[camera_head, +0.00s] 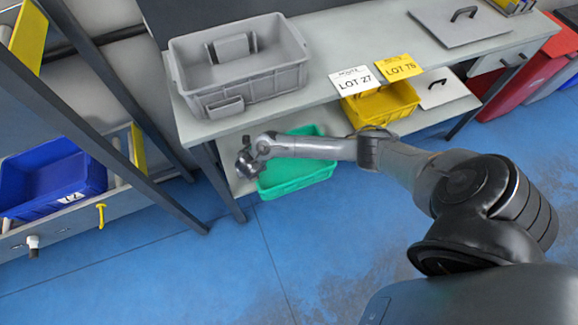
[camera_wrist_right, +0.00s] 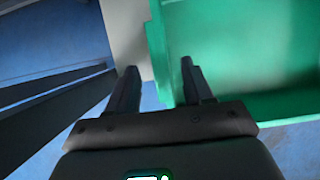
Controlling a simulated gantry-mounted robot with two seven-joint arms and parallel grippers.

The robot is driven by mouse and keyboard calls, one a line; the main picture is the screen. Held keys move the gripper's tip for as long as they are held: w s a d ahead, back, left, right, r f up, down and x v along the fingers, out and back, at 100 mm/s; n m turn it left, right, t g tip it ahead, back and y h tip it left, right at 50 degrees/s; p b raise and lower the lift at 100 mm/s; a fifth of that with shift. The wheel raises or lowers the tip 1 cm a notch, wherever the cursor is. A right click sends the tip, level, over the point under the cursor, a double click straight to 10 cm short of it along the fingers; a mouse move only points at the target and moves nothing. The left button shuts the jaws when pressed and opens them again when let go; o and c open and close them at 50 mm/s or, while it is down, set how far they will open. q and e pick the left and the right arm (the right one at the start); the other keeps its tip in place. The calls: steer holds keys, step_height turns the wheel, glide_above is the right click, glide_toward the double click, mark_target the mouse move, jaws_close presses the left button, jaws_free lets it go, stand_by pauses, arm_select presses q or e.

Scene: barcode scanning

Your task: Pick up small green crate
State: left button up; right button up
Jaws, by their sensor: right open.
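The small green crate (camera_head: 300,180) sits on the lower shelf under the grey workbench, partly covered by my right arm in the head view. My right gripper (camera_head: 246,168) is at the crate's left end, and its fingers are too small to make out there. In the right wrist view the gripper (camera_wrist_right: 160,80) is open and empty. The green crate (camera_wrist_right: 245,55) fills the upper right of that view. Its left edge lies between the two fingers, with the right finger in front of the green. I cannot tell whether either finger touches it. My left gripper is not in view.
A grey crate (camera_head: 245,75) stands on the bench top above, near two lot signs (camera_head: 368,75). A yellow crate (camera_head: 385,105) sits right of the green one. A blue crate (camera_head: 50,175) is on a rack at left. The blue floor in front is clear.

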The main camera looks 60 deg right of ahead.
steer(key=b+x, duration=0.1)
steer(key=x, duration=0.2)
steer(key=shift+w+d+f+b, duration=0.1)
steer(key=shift+w+f+b, duration=0.1)
steer(key=shift+f+b, duration=0.2)
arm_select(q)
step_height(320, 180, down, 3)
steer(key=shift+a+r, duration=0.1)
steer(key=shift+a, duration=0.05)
arm_select(e)
steer(key=c, duration=0.9)
jaws_close()
steer(key=shift+r, duration=0.1)
